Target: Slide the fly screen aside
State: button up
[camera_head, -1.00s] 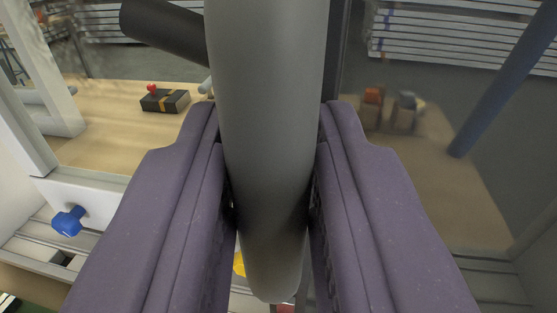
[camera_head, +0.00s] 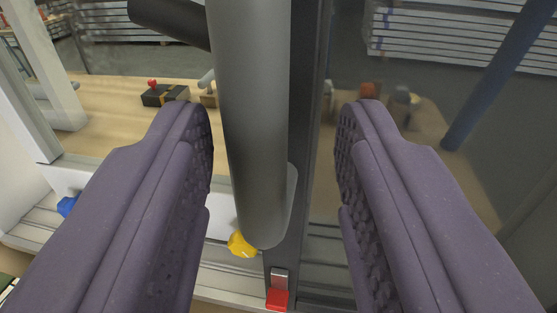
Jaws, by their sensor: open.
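My gripper (camera_head: 275,160) is open, its two purple fingers spread wide on either side of a thick grey vertical handle bar (camera_head: 253,110). Neither finger visibly touches the bar, which is nearer the left finger. The bar is attached to the dark frame edge (camera_head: 310,110) of the fly screen. The dark see-through mesh of the fly screen (camera_head: 345,30) fills the right side. The left side shows an unscreened opening onto a wooden table.
Beyond the opening, a wooden table (camera_head: 105,120) carries a black box (camera_head: 165,95) with a red knob. A yellow knob (camera_head: 241,244), a red block (camera_head: 278,298) and a blue knob (camera_head: 67,206) are low by the frame. A blue post (camera_head: 495,75) shows through the mesh.

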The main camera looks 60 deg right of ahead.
jog(key=p+v, duration=0.1)
jog(key=v, duration=0.4)
jog(key=shift+s+a, duration=0.25)
jog(key=shift+a, duration=0.05)
